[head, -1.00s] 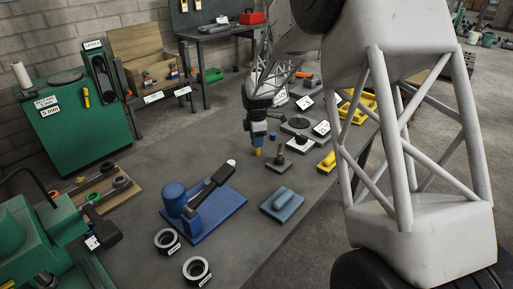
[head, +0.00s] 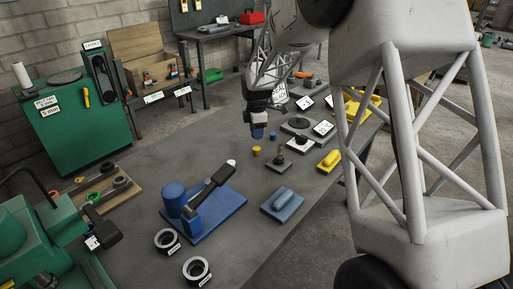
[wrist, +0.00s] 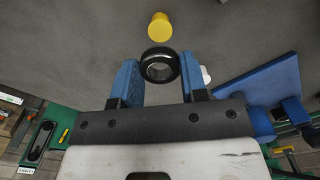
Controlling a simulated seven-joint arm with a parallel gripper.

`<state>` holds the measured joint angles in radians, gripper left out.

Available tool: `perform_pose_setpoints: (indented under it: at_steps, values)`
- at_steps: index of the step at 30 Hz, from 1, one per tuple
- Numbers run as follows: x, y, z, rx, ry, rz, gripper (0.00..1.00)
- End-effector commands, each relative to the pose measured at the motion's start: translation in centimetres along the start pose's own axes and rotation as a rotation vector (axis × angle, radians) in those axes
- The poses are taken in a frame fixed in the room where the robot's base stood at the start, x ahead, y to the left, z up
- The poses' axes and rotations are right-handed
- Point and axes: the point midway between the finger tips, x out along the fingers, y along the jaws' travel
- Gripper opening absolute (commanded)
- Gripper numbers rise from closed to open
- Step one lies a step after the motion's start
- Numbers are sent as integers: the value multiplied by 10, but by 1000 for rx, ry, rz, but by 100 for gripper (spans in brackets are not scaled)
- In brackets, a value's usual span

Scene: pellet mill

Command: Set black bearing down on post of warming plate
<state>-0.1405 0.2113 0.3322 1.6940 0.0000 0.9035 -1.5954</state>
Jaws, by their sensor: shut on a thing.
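My gripper (wrist: 160,72) has blue fingers shut on the black bearing (wrist: 148,54), a black ring with a bright metal inner rim, in the wrist view. In the head view my gripper (head: 258,134) hangs above the grey bench, and the bearing is too small to make out there. A small square grey plate with an upright post (head: 279,160) stands below and right of the gripper. A plate with a round dark disc (head: 296,126) lies right of the gripper. I cannot tell for sure which of these is the warming plate. The bearing is clear of both.
A yellow cylinder (head: 256,151) stands near the gripper; the wrist view shows it beyond the bearing (wrist: 158,26). A blue lever press (head: 205,205), a blue-grey block (head: 282,201) and two labelled rings (head: 167,241) are nearer. The bench's left middle is clear.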

Motion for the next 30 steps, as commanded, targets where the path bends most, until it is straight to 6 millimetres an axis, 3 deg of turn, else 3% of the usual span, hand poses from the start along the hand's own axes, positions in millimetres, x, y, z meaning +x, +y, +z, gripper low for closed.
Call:
perform_pose_setpoints:
  at_steps: [12, 30]
  values:
    - [-13, 0, 0, 0, 0, 0, 0]
    - [-16, 1, 3, 41, 0, 0, 0]
